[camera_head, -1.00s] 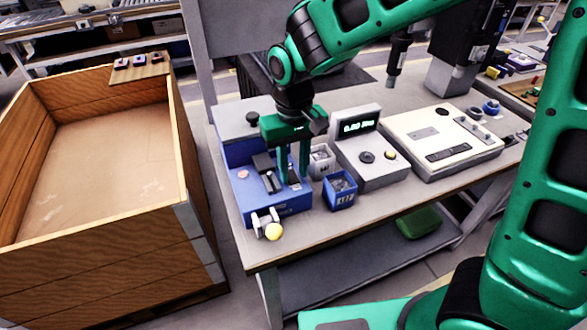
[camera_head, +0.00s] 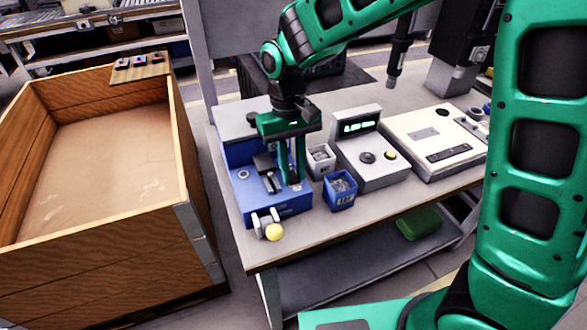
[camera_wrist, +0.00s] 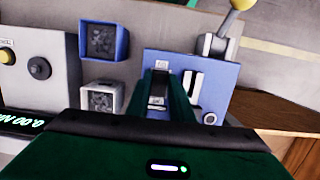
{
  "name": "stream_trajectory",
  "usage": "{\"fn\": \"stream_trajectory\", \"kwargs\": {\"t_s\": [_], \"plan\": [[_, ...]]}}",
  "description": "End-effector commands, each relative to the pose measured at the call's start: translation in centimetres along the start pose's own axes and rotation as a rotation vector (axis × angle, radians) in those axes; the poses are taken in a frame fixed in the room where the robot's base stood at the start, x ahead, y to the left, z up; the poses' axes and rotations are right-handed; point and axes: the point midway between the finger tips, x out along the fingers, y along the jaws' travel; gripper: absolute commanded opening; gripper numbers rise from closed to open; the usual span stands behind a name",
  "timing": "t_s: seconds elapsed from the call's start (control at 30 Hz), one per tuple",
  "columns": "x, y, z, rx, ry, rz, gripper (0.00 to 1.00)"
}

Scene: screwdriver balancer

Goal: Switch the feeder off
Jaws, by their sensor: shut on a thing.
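The feeder looks to be the blue machine (camera_head: 236,150) at the left end of the workbench. It also shows in the wrist view (camera_wrist: 222,75). My gripper (camera_head: 294,181) points down over its right side, with the fingers at the top face. In the wrist view my gripper (camera_wrist: 162,90) has its fingers close around a small grey and black switch-like part (camera_wrist: 159,86). The fingers hide its sides, and I cannot tell its position. A round indicator (camera_head: 243,174) on the feeder's top looks pale with a ring. A lever with a yellow ball (camera_head: 274,232) sticks out at the front.
A blue bin (camera_head: 340,193) and a pale bin (camera_head: 320,160) stand close right of my gripper. A grey box with a green display (camera_head: 362,150) and a cream device (camera_head: 437,143) are farther right. A large wooden crate (camera_head: 95,270) stands left of the bench.

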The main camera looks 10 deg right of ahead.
Motion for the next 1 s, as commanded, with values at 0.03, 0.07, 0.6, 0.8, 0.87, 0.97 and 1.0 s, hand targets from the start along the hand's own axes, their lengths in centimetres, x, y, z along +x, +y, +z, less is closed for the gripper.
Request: {"fn": "stream_trajectory", "kwargs": {"t_s": [0.03,0.07,0.6,0.8,0.87,0.97,1.0], "plan": [[0.0,0.1,-0.3,0.003,-0.027,0.000,0.00],[0.0,0.1,-0.3,0.004,-0.041,-0.001,0.00],[-0.2,0.1,-0.4,0.000,-0.091,0.000,0.28],[-0.2,0.1,-0.4,0.000,-0.092,0.000,0.28],[-0.2,0.1,-0.4,0.000,-0.092,0.000,0.28],[-0.7,0.1,-0.5,0.000,-0.091,-0.001,0.28],[-1.0,0.1,-0.5,0.000,-0.091,-0.001,0.28]]}}
